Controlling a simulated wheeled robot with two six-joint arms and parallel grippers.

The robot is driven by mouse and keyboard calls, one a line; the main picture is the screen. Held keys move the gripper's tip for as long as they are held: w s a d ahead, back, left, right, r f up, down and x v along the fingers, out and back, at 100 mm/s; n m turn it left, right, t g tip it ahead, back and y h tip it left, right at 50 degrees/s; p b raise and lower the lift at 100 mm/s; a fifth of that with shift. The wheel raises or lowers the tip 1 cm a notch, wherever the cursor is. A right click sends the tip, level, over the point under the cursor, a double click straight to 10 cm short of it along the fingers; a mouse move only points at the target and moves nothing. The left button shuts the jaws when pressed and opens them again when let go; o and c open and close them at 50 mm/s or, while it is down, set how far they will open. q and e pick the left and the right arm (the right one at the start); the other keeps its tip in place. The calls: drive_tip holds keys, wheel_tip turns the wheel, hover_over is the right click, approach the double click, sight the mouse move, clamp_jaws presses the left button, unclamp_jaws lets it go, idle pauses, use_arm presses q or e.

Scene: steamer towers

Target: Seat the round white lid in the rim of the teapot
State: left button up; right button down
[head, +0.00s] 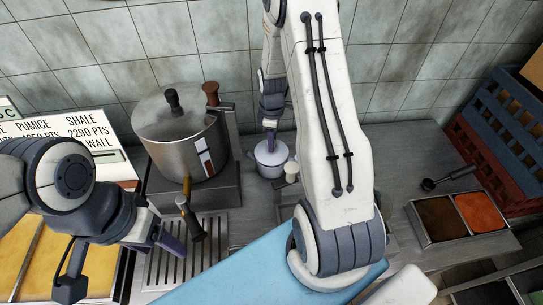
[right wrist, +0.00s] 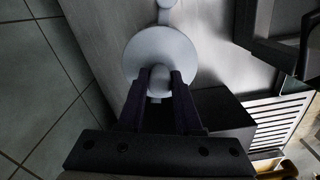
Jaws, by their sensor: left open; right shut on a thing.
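The round white lid (right wrist: 150,50) fills the middle of the right wrist view, with its knob between the two dark fingers of my right gripper (right wrist: 158,84). The gripper is shut on the knob. In the head view my right gripper (head: 270,138) points down at the pale teapot (head: 270,168) on the counter by the back wall. The lid is over the teapot's top; I cannot tell whether it is down in the rim or just above. A pale part of the teapot sticks out beyond the lid (right wrist: 166,14). My left gripper (head: 172,240) is open and empty, away from the teapot.
A steel pot (head: 180,135) with a dark lid knob stands on a block left of the teapot. A slatted drain grate (head: 170,268) lies in front of it. A tray with brown and orange fills (head: 462,218) and stacked crates (head: 505,125) are at the right.

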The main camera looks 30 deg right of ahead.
drive_tip(key=shift+f+b, duration=0.35)
drive_tip(key=shift+f, duration=0.2)
idle(0.4)
drive_tip(key=c, duration=0.5)
unclamp_jaws()
wheel_tip(320, 180, up, 9)
drive_tip(key=shift+r+b, duration=0.1)
drive_tip(key=shift+b, duration=0.95)
drive_tip(key=shift+r, duration=0.65)
